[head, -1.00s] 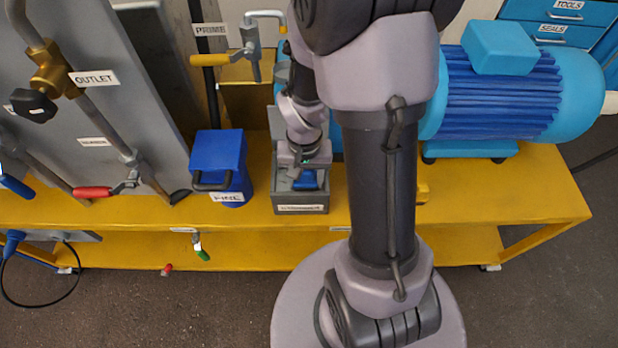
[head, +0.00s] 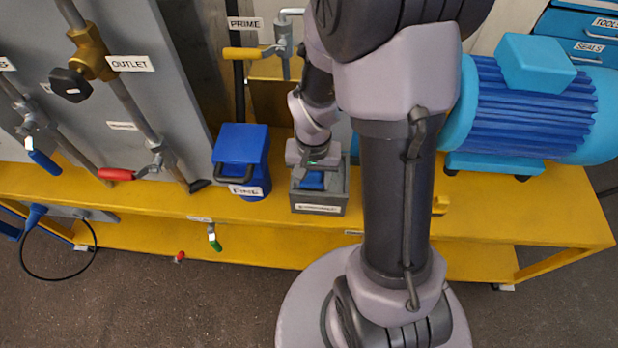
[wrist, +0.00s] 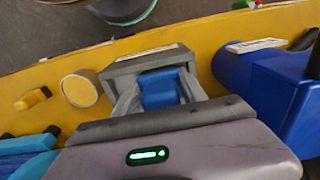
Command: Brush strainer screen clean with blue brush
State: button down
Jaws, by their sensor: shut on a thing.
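The blue brush (head: 313,181) shows as a small blue block inside a grey open-topped box (head: 320,208) on the yellow bench. My gripper (head: 313,174) reaches down into this box and is shut on the brush. In the wrist view the blue block (wrist: 160,88) sits between my two grey fingers, with the grey box (wrist: 118,73) around it. The bristles are hidden. I cannot make out a strainer screen in either view.
A blue lidded container (head: 240,160) with a black handle stands just left of the box. A blue motor (head: 530,105) is at right. The panel at left carries pipes and a red-handled valve (head: 117,174). In the wrist view a cream round piece (wrist: 80,88) is beside the box.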

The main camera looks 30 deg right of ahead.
aim_at(330, 189)
jog(key=shift+s+d+f, duration=0.1)
jog(key=shift+s, duration=0.05)
jog(key=shift+s+d, duration=0.65)
jog(key=shift+d, duration=0.2)
jog(key=shift+s+d, duration=0.6)
jog(key=shift+d, duration=0.2)
jog(key=shift+w+d, duration=0.85)
jog(key=shift+w, duration=0.55)
jog(key=w+d, duration=0.1)
jog(key=w+d+p, duration=0.1)
jog(key=w, duration=0.1)
jog(key=shift+w, duration=0.25)
